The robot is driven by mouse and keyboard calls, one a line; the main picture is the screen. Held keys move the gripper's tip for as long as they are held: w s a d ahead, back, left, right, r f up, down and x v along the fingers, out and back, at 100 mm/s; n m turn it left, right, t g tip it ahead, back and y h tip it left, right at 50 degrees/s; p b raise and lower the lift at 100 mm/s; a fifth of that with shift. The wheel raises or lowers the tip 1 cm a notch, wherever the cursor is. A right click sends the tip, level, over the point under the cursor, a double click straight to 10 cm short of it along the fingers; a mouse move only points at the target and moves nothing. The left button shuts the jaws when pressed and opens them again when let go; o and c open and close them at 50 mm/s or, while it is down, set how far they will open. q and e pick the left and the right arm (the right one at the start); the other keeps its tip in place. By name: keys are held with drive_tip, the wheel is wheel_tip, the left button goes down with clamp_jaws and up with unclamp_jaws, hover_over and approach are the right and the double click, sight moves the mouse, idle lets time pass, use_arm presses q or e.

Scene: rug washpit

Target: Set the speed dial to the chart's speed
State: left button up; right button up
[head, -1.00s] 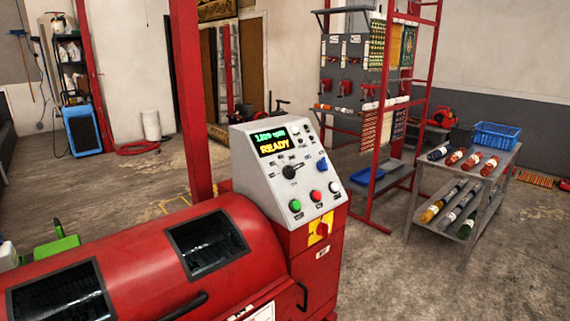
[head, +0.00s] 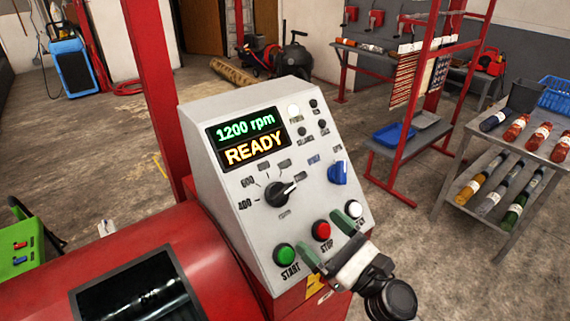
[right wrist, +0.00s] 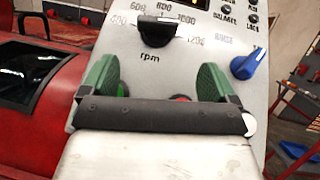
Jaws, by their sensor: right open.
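The speed dial (head: 279,194) is a black knob on the sloping grey control panel (head: 222,163). Its pale pointer mark faces right, and the display (head: 247,138) reads "1200 rpm" and "READY". In the right wrist view the dial (right wrist: 155,30) sits just beyond my fingertips, with speed marks around it and "rpm" below. My right gripper (head: 328,240) is open and empty, its green fingers over the lower panel near the red stop button (head: 321,230). The fingers (right wrist: 158,80) stand apart, short of the dial. I cannot make out the speed chart. My left gripper is out of view.
A blue knob (head: 338,173) is right of the dial. A green start button (head: 285,254) and a white button (head: 354,209) flank the stop button. The red machine drum (head: 190,245) lies left. A red rack post (head: 155,85) rises behind. A bottle table (head: 500,232) stands right.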

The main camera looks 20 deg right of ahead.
sight(286, 196)
drive_tip(key=p+x, duration=0.1)
drive_tip(key=x, duration=0.2)
drive_tip(key=r+p+x, duration=0.1)
drive_tip(key=p+x, duration=0.1)
drive_tip(key=x, duration=0.1)
drive_tip(key=p+x, duration=0.1)
drive_tip(key=x, duration=0.2)
drive_tip(key=shift+a+r, duration=0.3)
drive_tip(key=shift+r, duration=0.1)
drive_tip(key=shift+w+a+r+p, duration=0.15)
drive_tip(key=shift+w+a+p, duration=0.15)
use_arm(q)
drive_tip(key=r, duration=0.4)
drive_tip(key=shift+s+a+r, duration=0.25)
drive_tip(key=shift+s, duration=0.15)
use_arm(e)
drive_tip(key=shift+w, duration=0.1)
drive_tip(key=c, duration=0.9)
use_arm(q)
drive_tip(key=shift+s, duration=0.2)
